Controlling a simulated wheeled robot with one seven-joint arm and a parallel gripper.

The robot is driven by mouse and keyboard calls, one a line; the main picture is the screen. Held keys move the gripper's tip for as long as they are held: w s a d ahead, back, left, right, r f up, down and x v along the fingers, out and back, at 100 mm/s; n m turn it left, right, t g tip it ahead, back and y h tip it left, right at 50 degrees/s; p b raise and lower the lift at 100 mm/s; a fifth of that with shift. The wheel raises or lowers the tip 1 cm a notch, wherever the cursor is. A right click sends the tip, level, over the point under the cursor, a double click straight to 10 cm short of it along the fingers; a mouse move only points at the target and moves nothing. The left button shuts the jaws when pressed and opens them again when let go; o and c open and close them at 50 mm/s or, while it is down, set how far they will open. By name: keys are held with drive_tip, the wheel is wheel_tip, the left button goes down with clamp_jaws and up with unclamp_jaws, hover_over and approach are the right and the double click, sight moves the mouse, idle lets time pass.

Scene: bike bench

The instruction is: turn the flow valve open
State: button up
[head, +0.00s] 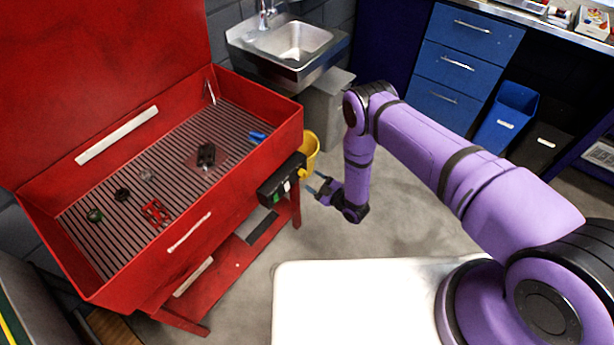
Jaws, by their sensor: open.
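A black control box (281,180) is fixed to the front of the red parts washer (170,247), near its right corner. It carries small green and white parts on its face. A small yellow part (303,174) sits at its right end; it looks like the flow valve's handle, but is too small for its turn position to be told. My gripper (314,183) is open and empty, just right of the yellow part and pointing at it. A small gap seems to lie between them, though contact cannot be ruled out.
A yellow bucket (310,146) is behind the box and gripper. The washer's slatted tray (180,165) holds several small parts and a red pedal-like piece (155,212). A steel sink (300,40) and blue drawers (460,62) stand behind. The floor right of my gripper is clear.

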sight(303, 174)
drive_tip(key=shift+x, duration=1.95)
drive_tip(key=shift+c, duration=0.2)
drive_tip(key=c, duration=0.9)
